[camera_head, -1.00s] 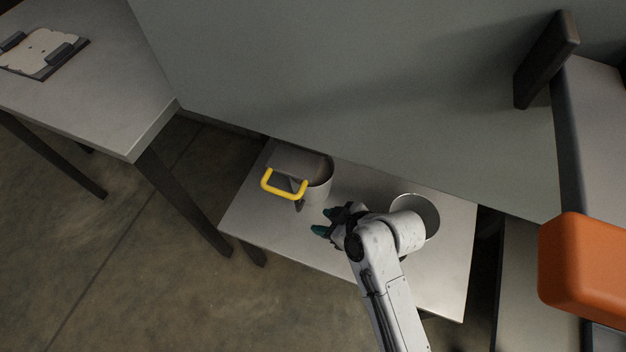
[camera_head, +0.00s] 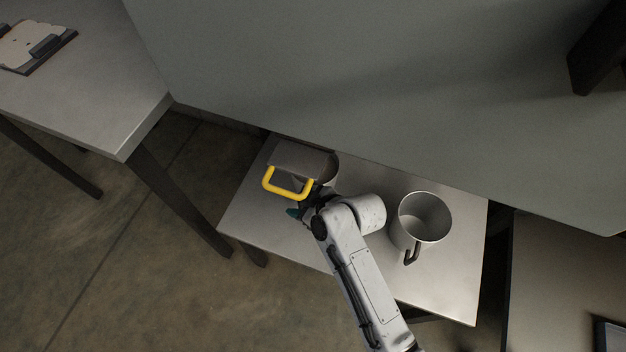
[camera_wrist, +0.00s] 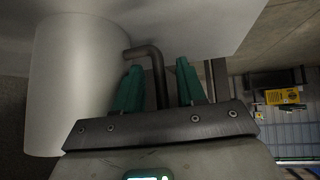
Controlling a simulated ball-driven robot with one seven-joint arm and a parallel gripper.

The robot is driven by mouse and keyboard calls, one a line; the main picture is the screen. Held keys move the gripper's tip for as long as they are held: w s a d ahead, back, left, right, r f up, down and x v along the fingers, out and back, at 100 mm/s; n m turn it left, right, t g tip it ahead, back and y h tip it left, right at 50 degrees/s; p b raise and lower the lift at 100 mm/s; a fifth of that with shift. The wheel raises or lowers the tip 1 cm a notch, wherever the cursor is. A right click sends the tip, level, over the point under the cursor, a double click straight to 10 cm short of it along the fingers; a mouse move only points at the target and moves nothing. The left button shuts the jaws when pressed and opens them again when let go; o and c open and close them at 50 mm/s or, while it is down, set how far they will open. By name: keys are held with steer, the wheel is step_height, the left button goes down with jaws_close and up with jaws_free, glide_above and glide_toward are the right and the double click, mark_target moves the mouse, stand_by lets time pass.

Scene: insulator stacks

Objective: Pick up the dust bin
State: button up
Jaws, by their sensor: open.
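A pale round bin (camera_head: 328,168) stands at the back left of the low metal table, partly hidden by a grey piece with a yellow handle (camera_head: 288,190). A second round grey bin (camera_head: 424,220) with a dark bent handle stands to the right. My gripper (camera_head: 300,207) is close to the front of the left bin. In the wrist view, the white side of a bin (camera_wrist: 70,85) is at the left. Its dark bent handle (camera_wrist: 158,75) shows between my open teal fingers (camera_wrist: 158,88); I cannot tell whether they touch it.
The low table (camera_head: 440,290) has bare room at its front and right. A grey wall panel (camera_head: 380,90) rises right behind it. A higher table (camera_head: 90,90) with a clipboard (camera_head: 35,45) stands at the left. Another dark surface (camera_head: 560,290) is at the right.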

steer(key=shift+c, duration=0.4)
jaws_close()
steer(key=shift+r, duration=0.1)
